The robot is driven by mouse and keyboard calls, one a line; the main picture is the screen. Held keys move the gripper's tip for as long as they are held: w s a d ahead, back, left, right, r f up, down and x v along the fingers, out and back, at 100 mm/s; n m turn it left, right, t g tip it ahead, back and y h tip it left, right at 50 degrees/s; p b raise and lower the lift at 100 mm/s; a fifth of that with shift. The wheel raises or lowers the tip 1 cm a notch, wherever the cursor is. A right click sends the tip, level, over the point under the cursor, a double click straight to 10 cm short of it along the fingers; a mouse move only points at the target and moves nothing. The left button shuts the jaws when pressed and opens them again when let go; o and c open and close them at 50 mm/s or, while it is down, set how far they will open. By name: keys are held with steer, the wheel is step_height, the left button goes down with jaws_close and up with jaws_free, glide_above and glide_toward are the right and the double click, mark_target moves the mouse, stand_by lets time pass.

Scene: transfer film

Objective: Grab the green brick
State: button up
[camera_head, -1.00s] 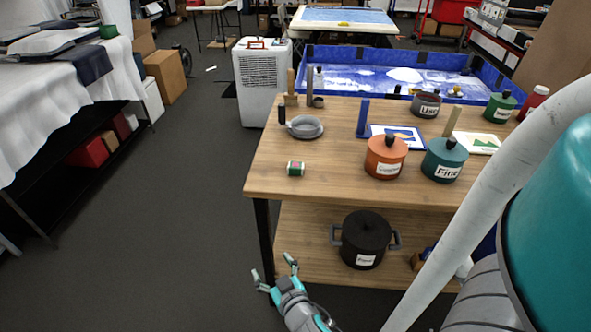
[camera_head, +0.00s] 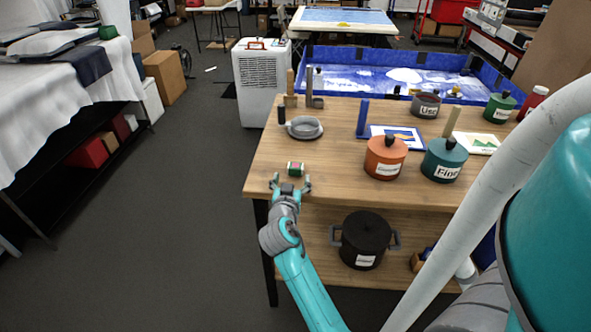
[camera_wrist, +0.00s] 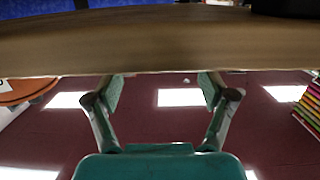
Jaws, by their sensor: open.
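The green brick (camera_head: 295,168) is a small green block with a pale and reddish patch on its side. It lies on the wooden table (camera_head: 340,192) near the front left edge in the head view. My gripper (camera_head: 291,182) is at the table's front edge, just in front of the brick, with its fingers spread apart and nothing between them. In the wrist view the two fingers (camera_wrist: 160,92) are wide apart below the table edge (camera_wrist: 160,45). I cannot make out the brick in the wrist view.
A grey pan (camera_head: 304,128) lies behind the brick. An orange pot (camera_head: 385,158) and a teal pot (camera_head: 444,160) stand to the right. A black pot (camera_head: 365,240) stands on the lower shelf. Bare tabletop lies around the brick.

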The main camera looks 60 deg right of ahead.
mark_target(295, 172)
steer(key=shift+s+x, duration=0.2)
steer(key=shift+x, duration=2.95)
steer(key=shift+r, duration=0.1)
steer(key=c, duration=1.1)
